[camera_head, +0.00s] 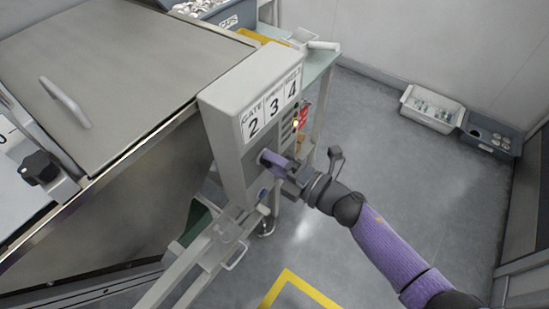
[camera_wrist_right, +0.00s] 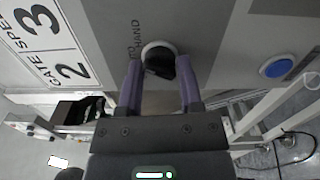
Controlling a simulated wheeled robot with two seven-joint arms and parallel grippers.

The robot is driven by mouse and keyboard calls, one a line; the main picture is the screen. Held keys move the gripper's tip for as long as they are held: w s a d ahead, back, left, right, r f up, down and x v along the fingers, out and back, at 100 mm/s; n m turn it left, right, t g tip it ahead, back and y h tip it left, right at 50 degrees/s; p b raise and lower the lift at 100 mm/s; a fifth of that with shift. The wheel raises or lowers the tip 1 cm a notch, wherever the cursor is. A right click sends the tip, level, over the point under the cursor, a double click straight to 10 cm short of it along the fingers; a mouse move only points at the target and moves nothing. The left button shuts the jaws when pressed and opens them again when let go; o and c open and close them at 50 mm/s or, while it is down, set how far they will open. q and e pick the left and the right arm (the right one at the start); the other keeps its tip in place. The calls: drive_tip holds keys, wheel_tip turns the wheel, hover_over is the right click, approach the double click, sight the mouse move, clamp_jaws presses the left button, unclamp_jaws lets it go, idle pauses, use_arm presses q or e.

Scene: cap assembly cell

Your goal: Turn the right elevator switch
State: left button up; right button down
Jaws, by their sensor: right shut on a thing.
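The switch is a black knob (camera_wrist_right: 160,62) in a pale round collar on the face of the grey control box (camera_head: 222,150), beside printed text ending in "HAND". In the wrist view my right gripper (camera_wrist_right: 159,68) has its two purple fingers on either side of the knob, shut on it. In the head view my right gripper (camera_head: 272,160) reaches the box face below the numbers, and its fingers hide the knob. The exact angle of the knob is hard to read. My left gripper is in neither view.
A blue button (camera_wrist_right: 276,67) sits on the box near the knob. A grey metal frame (camera_head: 215,250) runs below the box. A large sloped metal cover (camera_head: 130,75) stands to the left. Bins (camera_head: 432,108) lie on the floor at the right, with open floor before them.

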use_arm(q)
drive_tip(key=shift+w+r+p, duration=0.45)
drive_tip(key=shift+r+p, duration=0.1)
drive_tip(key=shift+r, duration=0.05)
use_arm(e)
drive_tip(key=m, duration=0.3)
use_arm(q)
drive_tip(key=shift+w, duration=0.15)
use_arm(e)
drive_tip(key=shift+m, duration=0.3)
drive_tip(key=shift+c, duration=1.4)
unclamp_jaws()
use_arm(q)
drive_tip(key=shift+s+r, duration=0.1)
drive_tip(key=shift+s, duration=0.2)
use_arm(e)
drive_tip(key=shift+d, duration=0.1)
